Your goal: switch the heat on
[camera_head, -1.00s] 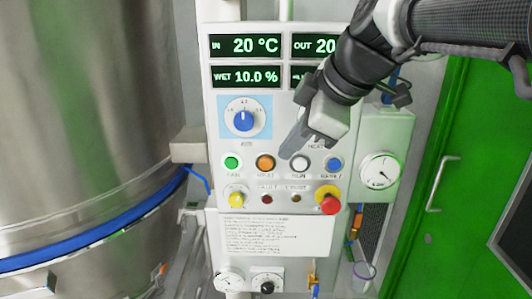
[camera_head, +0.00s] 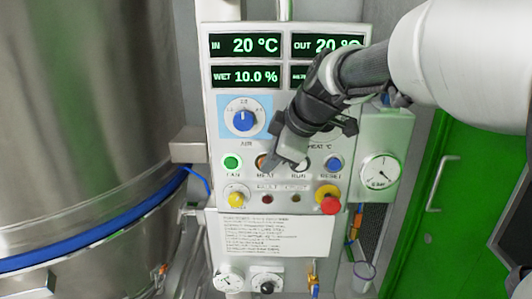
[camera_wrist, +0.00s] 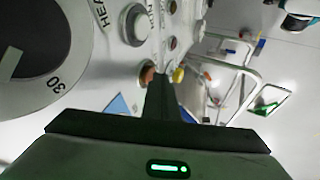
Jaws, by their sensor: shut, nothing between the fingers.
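The orange button labelled HEAT (camera_head: 261,160) is on the white control panel (camera_head: 215,110), in the row under the dials. My gripper (camera_head: 270,168) is shut and empty, its tip over that button's right and lower side, hiding part of it. In the wrist view the closed fingers (camera_wrist: 160,88) reach the orange button (camera_wrist: 147,75), whose edge shows beside them. I cannot tell whether they touch or press it. The heat dial (camera_wrist: 30,60) fills the left of the wrist view; in the head view my arm hides it.
The green FAN button (camera_head: 231,162) is left of HEAT; the white RUN button (camera_head: 302,164) and blue RESET button (camera_head: 334,163) are right. Below are a yellow knob (camera_head: 238,199) and a red mushroom button (camera_head: 328,204). A steel vessel (camera_head: 90,120) stands left, a green door (camera_head: 460,160) right.

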